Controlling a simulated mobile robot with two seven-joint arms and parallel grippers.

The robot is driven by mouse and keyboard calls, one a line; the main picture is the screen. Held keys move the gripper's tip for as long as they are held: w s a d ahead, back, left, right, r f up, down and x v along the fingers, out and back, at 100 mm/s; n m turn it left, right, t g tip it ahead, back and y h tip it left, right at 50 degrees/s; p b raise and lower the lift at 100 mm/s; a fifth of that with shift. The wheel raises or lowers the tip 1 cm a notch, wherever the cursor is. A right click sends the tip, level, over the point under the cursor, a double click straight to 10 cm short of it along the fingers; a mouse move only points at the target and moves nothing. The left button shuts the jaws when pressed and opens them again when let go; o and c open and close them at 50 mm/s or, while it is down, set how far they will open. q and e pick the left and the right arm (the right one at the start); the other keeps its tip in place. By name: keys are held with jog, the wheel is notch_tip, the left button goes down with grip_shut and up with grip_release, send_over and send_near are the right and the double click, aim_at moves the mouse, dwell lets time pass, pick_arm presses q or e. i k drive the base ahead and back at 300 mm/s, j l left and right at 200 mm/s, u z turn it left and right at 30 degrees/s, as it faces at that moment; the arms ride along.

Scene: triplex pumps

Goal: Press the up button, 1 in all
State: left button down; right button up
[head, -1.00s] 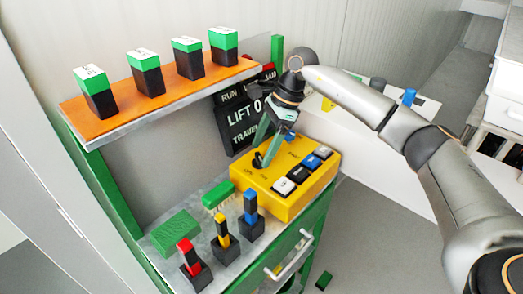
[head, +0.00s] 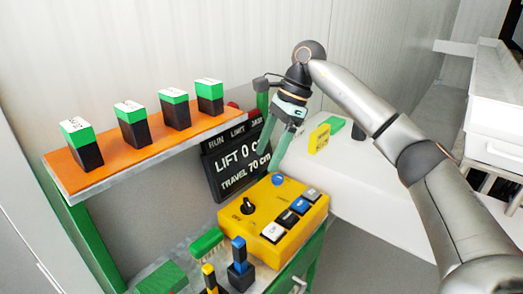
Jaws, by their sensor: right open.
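A yellow control box (head: 262,233) stands on the green bench. Its top has a black rotary switch (head: 247,206), a row of square buttons, and a round blue button (head: 278,180) at the back. The row runs from a white button (head: 271,231) through a black button (head: 288,217) and a blue button (head: 300,205) to a pale one (head: 312,195). The marks are too small to tell which is up. My right gripper (head: 271,163) is open and empty, pointing down above the back of the box, near the round blue button. My left gripper is out of view.
A dark display (head: 236,160) behind the box reads LIFT 0 and TRAVEL 70 cm. An orange shelf (head: 150,152) with several green-and-black blocks is at left. Coloured pegs and a green brush (head: 206,243) stand in front of the box. A white surface (head: 355,165) lies behind.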

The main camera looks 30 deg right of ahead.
aim_at(273, 231)
jog(key=k, duration=1)
